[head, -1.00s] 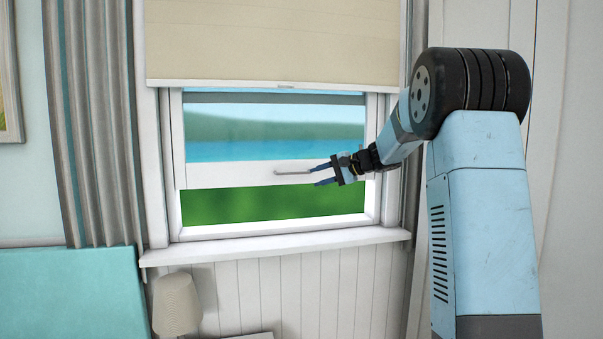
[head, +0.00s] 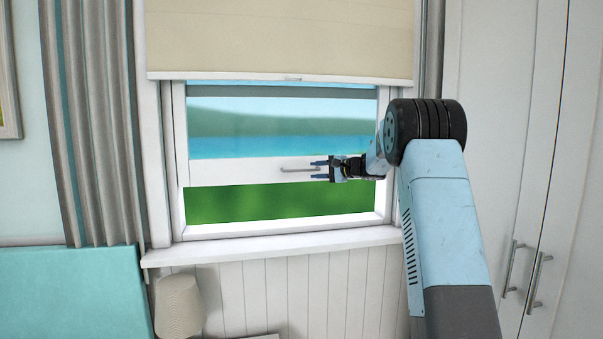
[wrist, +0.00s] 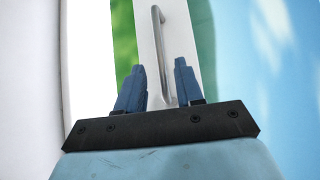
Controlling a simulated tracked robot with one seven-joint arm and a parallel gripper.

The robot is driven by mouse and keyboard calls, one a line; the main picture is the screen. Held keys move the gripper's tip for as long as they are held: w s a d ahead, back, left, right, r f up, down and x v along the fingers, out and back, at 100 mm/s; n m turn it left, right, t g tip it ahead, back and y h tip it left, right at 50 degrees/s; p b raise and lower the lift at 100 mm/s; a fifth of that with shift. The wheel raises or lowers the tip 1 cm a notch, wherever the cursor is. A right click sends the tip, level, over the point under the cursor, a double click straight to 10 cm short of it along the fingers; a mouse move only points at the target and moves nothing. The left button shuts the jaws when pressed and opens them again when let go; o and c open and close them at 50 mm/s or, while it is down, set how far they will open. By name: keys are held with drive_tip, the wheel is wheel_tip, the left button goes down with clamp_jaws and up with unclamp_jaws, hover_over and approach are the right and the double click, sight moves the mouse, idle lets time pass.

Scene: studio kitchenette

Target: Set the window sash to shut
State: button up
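The window sash (head: 230,173) is raised part way, with a gap showing green outside between its bottom rail and the sill (head: 275,247). A grey bar handle (head: 298,169) is fixed to the bottom rail. My gripper (head: 318,170) is at the right end of the handle, fingers pointing left. In the wrist view, the two blue fingers of my gripper (wrist: 159,80) are apart, and the handle (wrist: 163,55) runs up between them from the rail (wrist: 180,30). I cannot tell whether either finger touches the handle.
A cream blind (head: 280,40) hangs over the upper window. A grey curtain (head: 95,120) hangs at the left. A lamp shade (head: 179,305) stands below the sill at left. A white cupboard with handles (head: 535,283) is at the right.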

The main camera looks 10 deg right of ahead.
sight(304, 171)
drive_tip(key=shift+x, duration=3.1)
drive_tip(key=shift+c, duration=0.2)
clamp_jaws()
drive_tip(key=shift+f, duration=0.1)
